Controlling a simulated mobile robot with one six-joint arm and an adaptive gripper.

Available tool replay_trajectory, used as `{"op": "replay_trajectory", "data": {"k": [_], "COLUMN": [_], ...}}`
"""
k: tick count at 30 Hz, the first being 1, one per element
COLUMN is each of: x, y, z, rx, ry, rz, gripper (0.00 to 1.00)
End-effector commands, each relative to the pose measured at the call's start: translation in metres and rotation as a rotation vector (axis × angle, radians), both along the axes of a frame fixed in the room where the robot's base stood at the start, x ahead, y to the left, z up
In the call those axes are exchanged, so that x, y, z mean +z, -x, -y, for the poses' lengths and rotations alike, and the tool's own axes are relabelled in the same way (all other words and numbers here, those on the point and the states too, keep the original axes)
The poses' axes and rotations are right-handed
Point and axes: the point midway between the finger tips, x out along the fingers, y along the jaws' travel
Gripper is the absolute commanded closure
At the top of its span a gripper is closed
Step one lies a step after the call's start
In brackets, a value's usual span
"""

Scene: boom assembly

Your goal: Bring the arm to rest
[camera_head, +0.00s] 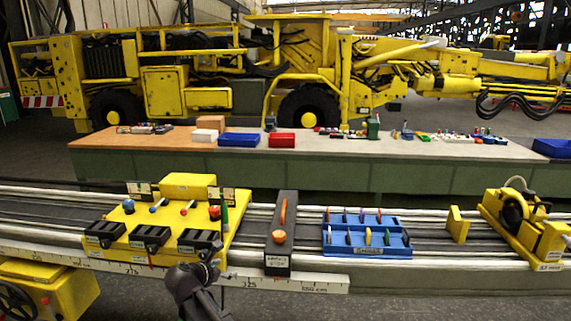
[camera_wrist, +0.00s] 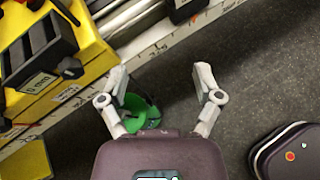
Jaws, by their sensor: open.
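My gripper (camera_wrist: 161,88) is open in the wrist view, its two pale fingers spread apart with nothing held between them. Below and beyond the fingers a green round object (camera_wrist: 137,112) shows near the left finger, partly hidden by it; I cannot tell what it is. In the head view my dark arm (camera_head: 195,290) reaches up from the bottom edge, in front of the white ruler strip (camera_head: 240,280) and close to the yellow station's front right corner. The fingertips are hard to make out there.
The yellow station (camera_head: 165,215) with black bins stands left. A black holder with an orange handle (camera_head: 280,235), a blue tray (camera_head: 366,252) of small parts and a yellow winch-like unit (camera_head: 525,230) sit along the rails. A long workbench (camera_head: 340,160) and a yellow machine (camera_head: 300,70) stand behind.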

Motion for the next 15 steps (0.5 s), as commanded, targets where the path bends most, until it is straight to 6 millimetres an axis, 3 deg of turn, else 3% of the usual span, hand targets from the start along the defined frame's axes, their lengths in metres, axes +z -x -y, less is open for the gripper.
{"op": "replay_trajectory", "data": {"k": [1,6,15], "x": [-0.005,-0.023,-0.052], "y": [0.001,0.005,0.028], "z": [0.021,0.084,0.184], "rx": [-0.052,-0.261,-0.671], "ry": [-0.050,-0.255,-0.598], "rz": [-0.004,-0.014,-0.004], "gripper": [0.17,0.17,0.17]}}
